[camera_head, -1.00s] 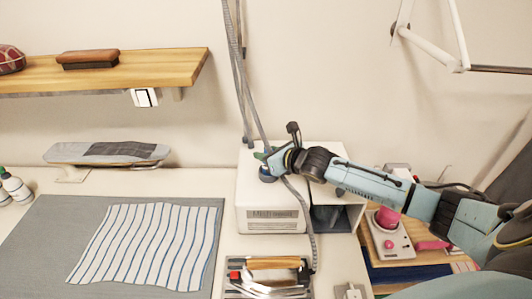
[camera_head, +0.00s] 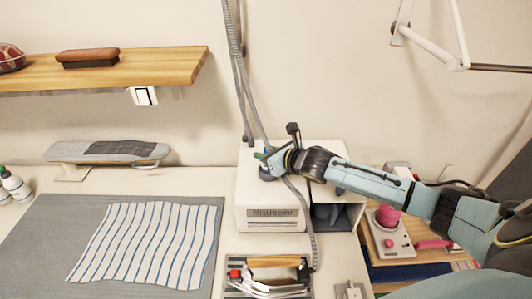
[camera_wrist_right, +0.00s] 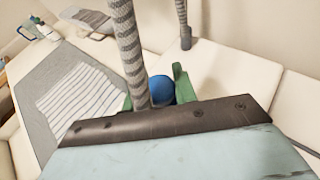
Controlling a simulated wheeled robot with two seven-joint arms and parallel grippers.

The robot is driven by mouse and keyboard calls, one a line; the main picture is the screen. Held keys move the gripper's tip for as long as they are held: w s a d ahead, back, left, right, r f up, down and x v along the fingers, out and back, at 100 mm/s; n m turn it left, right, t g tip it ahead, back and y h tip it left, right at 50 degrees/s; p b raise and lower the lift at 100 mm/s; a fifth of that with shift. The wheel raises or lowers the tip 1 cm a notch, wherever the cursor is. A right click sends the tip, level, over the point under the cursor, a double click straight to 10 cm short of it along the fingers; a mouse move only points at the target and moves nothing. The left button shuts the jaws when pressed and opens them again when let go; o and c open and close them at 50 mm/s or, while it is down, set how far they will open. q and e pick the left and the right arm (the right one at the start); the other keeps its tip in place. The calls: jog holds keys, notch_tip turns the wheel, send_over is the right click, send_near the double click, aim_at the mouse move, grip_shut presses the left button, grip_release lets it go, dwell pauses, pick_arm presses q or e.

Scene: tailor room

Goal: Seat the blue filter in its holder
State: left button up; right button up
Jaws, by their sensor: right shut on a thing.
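The blue filter (camera_wrist_right: 161,90) shows as a round blue top between the green fingers of my right gripper (camera_wrist_right: 155,92) in the right wrist view. The gripper is shut on it. In the head view my right gripper (camera_head: 264,163) is over the top of the white steam unit (camera_head: 262,200), with the dark blue filter (camera_head: 267,174) just below the fingers. The filter's lower end is at or just above the unit's top; I cannot tell whether it touches. The holder is not clearly visible. My left gripper is not in view.
A grey ribbed hose (camera_head: 243,75) hangs down past my right gripper and runs to the front. An iron (camera_head: 272,275) rests at the front of the unit. A striped cloth (camera_head: 147,245) lies on a grey mat (camera_head: 30,245). An open compartment (camera_head: 333,217) is at right.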

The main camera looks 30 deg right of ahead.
jog(key=shift+f, duration=0.35)
jog(key=o, duration=0.7)
jog(key=shift+o, duration=0.2)
jog(key=shift+p+v, duration=1.05)
jog(key=shift+v, duration=0.55)
jog(key=shift+p+v, duration=0.4)
jog(key=shift+v, duration=3.55)
